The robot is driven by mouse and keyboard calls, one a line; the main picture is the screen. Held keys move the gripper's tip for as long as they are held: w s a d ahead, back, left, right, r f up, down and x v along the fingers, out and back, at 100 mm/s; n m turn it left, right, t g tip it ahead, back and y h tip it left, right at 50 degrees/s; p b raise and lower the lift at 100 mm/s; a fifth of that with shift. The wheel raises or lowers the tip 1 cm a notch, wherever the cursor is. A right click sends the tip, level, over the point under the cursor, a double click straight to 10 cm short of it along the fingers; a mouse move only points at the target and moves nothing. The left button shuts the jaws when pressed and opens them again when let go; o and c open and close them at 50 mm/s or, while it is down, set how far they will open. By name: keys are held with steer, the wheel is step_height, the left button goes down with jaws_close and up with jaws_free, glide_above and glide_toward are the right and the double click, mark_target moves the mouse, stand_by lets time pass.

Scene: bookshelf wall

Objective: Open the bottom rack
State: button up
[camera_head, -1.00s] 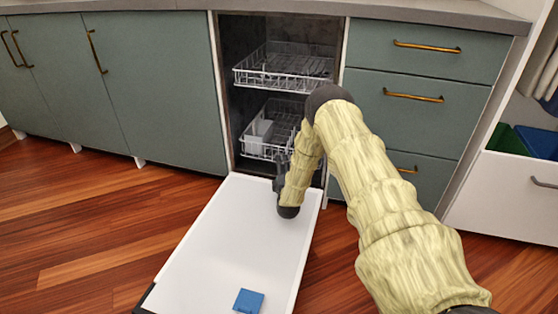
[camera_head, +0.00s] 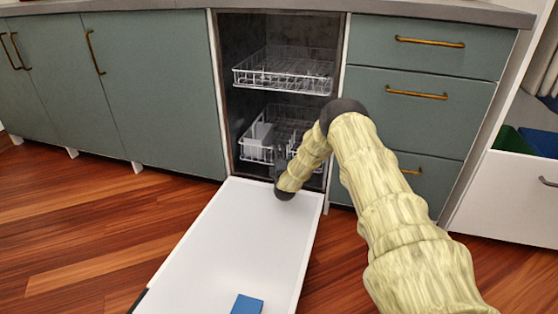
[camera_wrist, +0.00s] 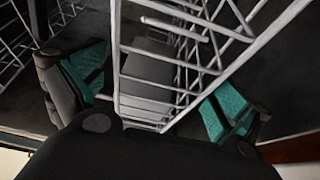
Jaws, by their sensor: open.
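The dishwasher stands open with its white door (camera_head: 235,240) lowered. Its bottom rack (camera_head: 285,130) is a white wire basket inside the cavity, with a pale cutlery holder (camera_head: 262,135) at its left. My gripper (camera_head: 282,158) is at the front of the bottom rack, partly hidden by my arm in the head view. In the wrist view my gripper (camera_wrist: 155,100) is open, with teal-padded fingers on both sides of the rack's white wires (camera_wrist: 150,105). I cannot tell whether either finger touches the wires.
The upper rack (camera_head: 285,70) sits inside above the bottom rack. A blue block (camera_head: 247,304) lies on the lowered door. Drawers with brass handles (camera_head: 416,94) stand to the right, and the wooden floor (camera_head: 80,220) at left is clear.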

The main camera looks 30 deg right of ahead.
steer(key=shift+r, duration=0.1)
steer(key=c, duration=1.3)
steer(key=shift+a+p, duration=0.1)
steer(key=shift+p, duration=0.2)
